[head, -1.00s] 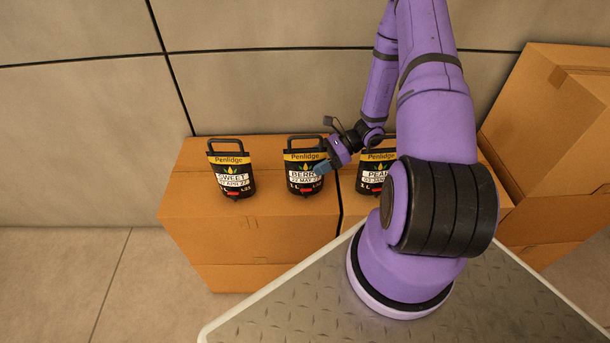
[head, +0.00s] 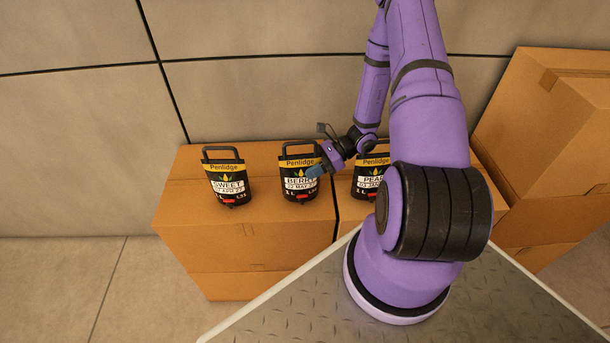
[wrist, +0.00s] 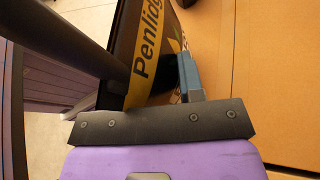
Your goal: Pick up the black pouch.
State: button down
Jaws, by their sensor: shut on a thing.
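Three black pouches with yellow "Penlidge" bands and top handles stand in a row on cardboard boxes in the head view. They read SWEET (head: 226,187), BERRY (head: 296,181) and PEA-something (head: 366,181), the last partly covered by my arm. My gripper (head: 317,170) is at the right edge of the BERRY pouch and shut on it. In the wrist view the held pouch's yellow band (wrist: 148,52) shows beside a blue finger (wrist: 189,76). The other finger cannot be made out clearly. The BERRY pouch still appears to rest on the box.
The pouches stand on closed cardboard boxes (head: 240,240) against a panelled wall (head: 260,90). Taller stacked boxes (head: 545,120) stand at the right. Floor (head: 60,290) is clear at the left.

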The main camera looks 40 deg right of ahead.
aim_at(311, 142)
jog(key=shift+r, duration=5.05)
jog(key=shift+w, duration=0.1)
